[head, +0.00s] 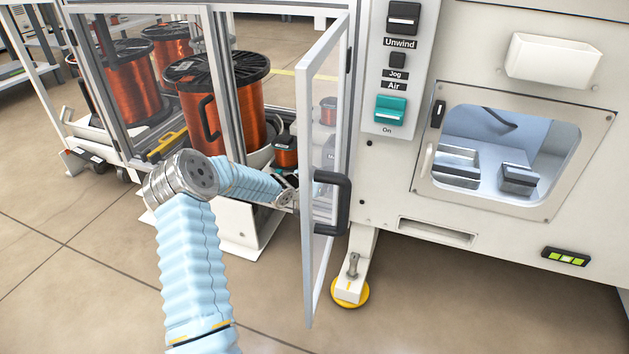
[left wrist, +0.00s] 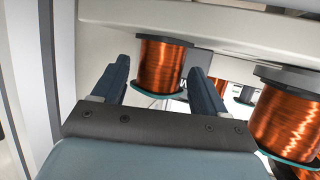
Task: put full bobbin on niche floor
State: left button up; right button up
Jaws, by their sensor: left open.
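A small bobbin wound full with copper wire (left wrist: 163,65) shows in the left wrist view, between the two fingers but not visibly gripped. A second copper bobbin (left wrist: 287,120) is at the right of that view. In the head view a small copper bobbin (head: 286,153) sits behind the open door, above my left wrist. My left gripper (left wrist: 160,68) is open and empty; in the head view the door frame and glass partly hide it. A lit niche with a pale floor (head: 491,183) is in the machine front at right. My right gripper is not in view.
A glass door (head: 305,190) with a black handle (head: 331,203) stands open just right of my forearm. Large copper spools (head: 210,100) stand behind it in a framed cage. The niche holds grey blocks (head: 518,178). Open floor lies at lower left.

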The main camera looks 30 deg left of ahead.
pick_arm(q)
jog(key=p+v, duration=0.1)
jog(key=v, duration=0.7)
jog(key=shift+s+r+p, duration=0.2)
jog(key=shift+s+p, duration=0.1)
jog(key=shift+s, duration=0.05)
jog(key=shift+s+a, duration=0.1)
jog(key=shift+s, duration=0.35)
